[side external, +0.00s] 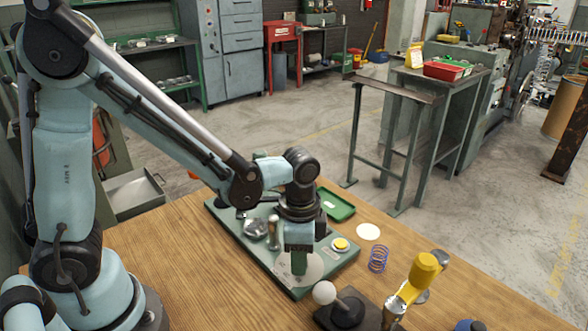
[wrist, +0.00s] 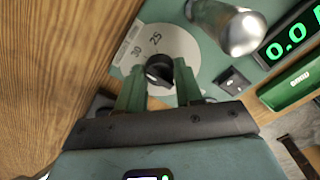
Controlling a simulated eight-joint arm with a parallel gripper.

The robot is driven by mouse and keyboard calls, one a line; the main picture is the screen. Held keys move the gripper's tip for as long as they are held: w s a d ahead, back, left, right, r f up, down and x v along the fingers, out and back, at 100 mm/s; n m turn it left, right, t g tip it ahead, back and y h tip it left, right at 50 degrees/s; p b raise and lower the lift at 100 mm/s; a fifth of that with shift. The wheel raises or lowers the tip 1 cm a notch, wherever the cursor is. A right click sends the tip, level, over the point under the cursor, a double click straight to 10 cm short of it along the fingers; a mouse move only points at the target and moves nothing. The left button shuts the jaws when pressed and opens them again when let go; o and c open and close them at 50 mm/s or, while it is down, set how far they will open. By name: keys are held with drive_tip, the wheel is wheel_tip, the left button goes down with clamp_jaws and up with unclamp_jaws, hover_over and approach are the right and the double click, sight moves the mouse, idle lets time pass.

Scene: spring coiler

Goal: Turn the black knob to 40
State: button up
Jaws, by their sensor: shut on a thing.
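The black knob (wrist: 158,70) sits on a pale round dial plate (wrist: 180,42) in the wrist view. The marks 25 and 30 show on the plate above the knob; other numbers are hidden or unreadable, and I see no 40. My gripper (wrist: 159,66) has its two green fingers on either side of the knob, shut on it. In the side external view my gripper (side external: 299,264) points down at the dial plate (side external: 312,269) on the green panel (side external: 262,255), and its fingers hide the knob.
A metal cylinder (wrist: 238,30) and a green-lit display (wrist: 290,38) stand close right of the dial. A yellow button (side external: 340,244), blue spring (side external: 378,259), white ball-topped lever (side external: 324,292) and yellow-handled clamp (side external: 420,275) are nearby. Wooden table (side external: 180,255) is clear at left.

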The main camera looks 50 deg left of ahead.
drive_tip(key=n, duration=0.4)
drive_tip(key=shift+n, duration=2.3)
drive_tip(key=o, duration=1)
drive_tip(key=shift+o, duration=0.2)
wheel_tip(320, 180, up, 12)
